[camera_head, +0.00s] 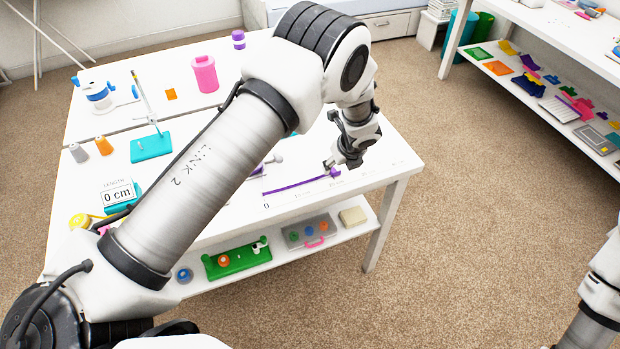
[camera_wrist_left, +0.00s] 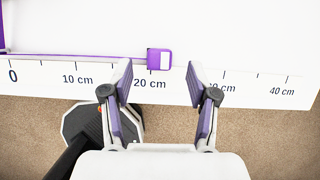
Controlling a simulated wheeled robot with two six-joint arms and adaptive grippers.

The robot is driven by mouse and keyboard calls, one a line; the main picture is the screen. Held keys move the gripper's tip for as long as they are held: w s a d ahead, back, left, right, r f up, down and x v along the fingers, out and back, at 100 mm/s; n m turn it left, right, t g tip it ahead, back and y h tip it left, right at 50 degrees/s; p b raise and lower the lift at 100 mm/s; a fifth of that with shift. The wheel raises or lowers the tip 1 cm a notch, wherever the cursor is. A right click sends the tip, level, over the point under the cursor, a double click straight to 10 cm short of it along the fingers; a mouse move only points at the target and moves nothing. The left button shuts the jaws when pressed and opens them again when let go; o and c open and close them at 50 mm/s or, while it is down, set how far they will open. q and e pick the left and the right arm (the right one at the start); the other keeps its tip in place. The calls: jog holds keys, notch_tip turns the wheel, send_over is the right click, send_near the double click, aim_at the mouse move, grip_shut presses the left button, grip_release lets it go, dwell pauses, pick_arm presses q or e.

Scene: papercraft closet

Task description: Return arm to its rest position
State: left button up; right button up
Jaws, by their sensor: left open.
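My left arm crosses the head view from the lower left and reaches over the white table (camera_head: 400,160). My left gripper (camera_head: 334,165) is near the table's right front edge, and it also shows in the left wrist view (camera_wrist_left: 160,85). Its two fingers are spread with nothing between them. A purple piece (camera_wrist_left: 159,58) lies on the table just beyond the left fingertip, at the end of a thin purple strip (camera_wrist_left: 80,56) along a printed centimetre scale. The piece sits near the 20 cm mark, apart from the fingers. My right gripper is out of view.
The table holds a pink jar (camera_head: 205,74), a teal stand (camera_head: 151,147), a purple bottle (camera_head: 238,39) and a "0 cm" length sign (camera_head: 119,193). A lower shelf carries a green tray (camera_head: 237,262). Another shelf unit stands at the upper right. Open carpet (camera_head: 470,220) lies right of the table.

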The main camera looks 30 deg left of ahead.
pick_arm(q)
jog(key=v, duration=0.9)
